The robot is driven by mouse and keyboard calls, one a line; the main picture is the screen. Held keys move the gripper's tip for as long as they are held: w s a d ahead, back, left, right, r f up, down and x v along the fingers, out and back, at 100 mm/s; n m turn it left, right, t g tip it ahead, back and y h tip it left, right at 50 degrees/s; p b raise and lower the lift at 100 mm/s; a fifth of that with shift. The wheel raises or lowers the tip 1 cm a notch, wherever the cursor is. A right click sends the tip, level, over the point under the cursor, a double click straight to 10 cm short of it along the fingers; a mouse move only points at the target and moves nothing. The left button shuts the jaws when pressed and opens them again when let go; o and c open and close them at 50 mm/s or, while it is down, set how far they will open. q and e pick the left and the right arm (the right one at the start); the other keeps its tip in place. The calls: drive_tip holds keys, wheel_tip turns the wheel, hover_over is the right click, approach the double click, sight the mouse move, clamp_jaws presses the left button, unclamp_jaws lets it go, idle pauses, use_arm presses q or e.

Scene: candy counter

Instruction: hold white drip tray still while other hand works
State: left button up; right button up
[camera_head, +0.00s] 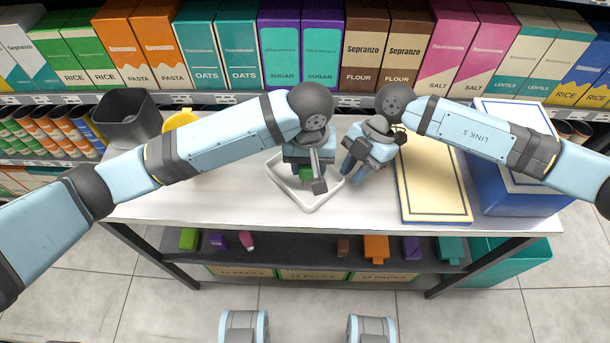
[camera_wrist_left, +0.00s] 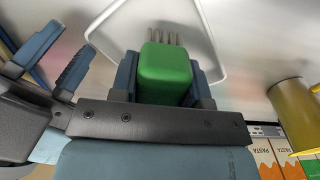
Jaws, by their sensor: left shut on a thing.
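The white drip tray (camera_head: 325,203) lies on the counter, and its rim also shows in the left wrist view (camera_wrist_left: 222,58). My left gripper (camera_head: 306,178) is over the tray, shut on a green block-like piece (camera_wrist_left: 165,70) with several thin metal prongs beyond it. The green piece (camera_head: 304,173) is partly hidden by the gripper in the head view. I cannot tell whether it touches the tray. My right gripper (camera_head: 352,168) is just right of the tray, its fingers apart with nothing seen between them; it also shows at the left wrist view's left edge (camera_wrist_left: 52,68).
A dark bin (camera_head: 127,115) and a yellow container (camera_head: 180,119) stand at the back left. Grocery boxes line the shelf behind. The counter's front left is clear.

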use_arm(q)
drive_tip(key=shift+w+f, duration=0.15)
use_arm(e)
drive_tip(key=shift+w+d, duration=0.2)
drive_tip(key=shift+d, duration=0.1)
drive_tip(key=shift+w+d+r, duration=0.2)
drive_tip(key=shift+r, duration=0.5)
use_arm(q)
drive_tip(key=shift+d, duration=0.1)
use_arm(e)
drive_tip(key=shift+v, duration=1.65)
drive_tip(key=o, duration=0.6)
drive_tip(key=v, duration=1.2)
